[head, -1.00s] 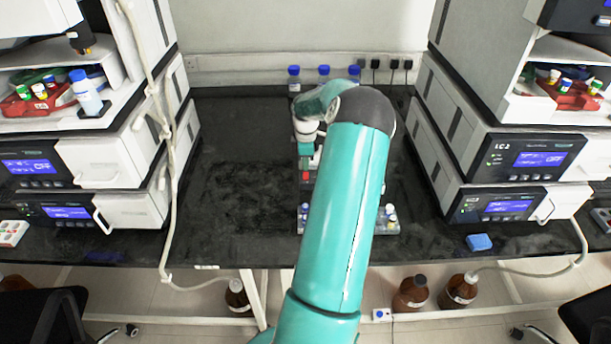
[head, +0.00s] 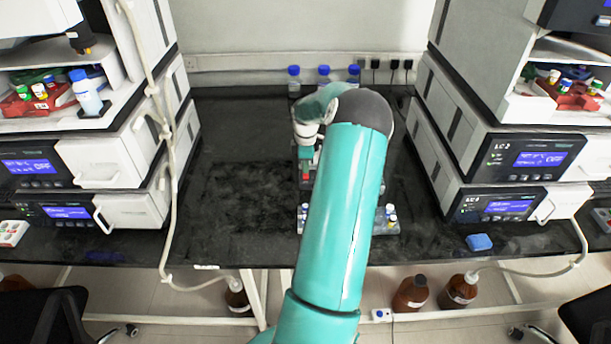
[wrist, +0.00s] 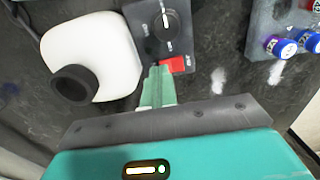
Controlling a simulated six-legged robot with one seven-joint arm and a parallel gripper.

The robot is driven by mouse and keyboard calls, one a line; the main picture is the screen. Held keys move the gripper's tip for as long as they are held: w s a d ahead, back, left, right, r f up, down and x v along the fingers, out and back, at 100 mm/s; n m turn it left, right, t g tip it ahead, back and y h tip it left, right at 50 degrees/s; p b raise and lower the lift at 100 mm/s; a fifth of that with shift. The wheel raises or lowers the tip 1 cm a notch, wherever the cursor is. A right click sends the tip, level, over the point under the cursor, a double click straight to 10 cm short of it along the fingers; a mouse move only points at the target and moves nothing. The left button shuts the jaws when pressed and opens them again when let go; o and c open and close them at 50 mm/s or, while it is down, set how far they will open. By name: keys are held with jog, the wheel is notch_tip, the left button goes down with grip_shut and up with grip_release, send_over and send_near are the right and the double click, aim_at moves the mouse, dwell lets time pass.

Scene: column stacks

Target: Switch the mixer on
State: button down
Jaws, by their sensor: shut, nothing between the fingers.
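The mixer shows in the wrist view as a white rounded body (wrist: 98,52) with a black round cup (wrist: 72,83). Beside it is a grey control panel (wrist: 140,18) with a black dial (wrist: 166,24) and a red rocker switch (wrist: 178,65). My gripper (wrist: 157,76) is shut and empty. Its tips are at the panel's lower edge, just left of the red switch; I cannot tell whether they touch it. In the head view my arm hides most of the mixer, and a small red spot of the switch (head: 306,178) shows.
A rack with capped vials (wrist: 290,43) stands to the right of the mixer in the wrist view. Blue-capped bottles (head: 323,76) stand behind, at the wall. Instrument stacks (head: 515,155) flank the bench. The dark bench top (head: 235,180) is clear left of my arm.

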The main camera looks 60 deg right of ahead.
jog(key=shift+f, duration=0.2)
jog(key=shift+r, duration=2.55)
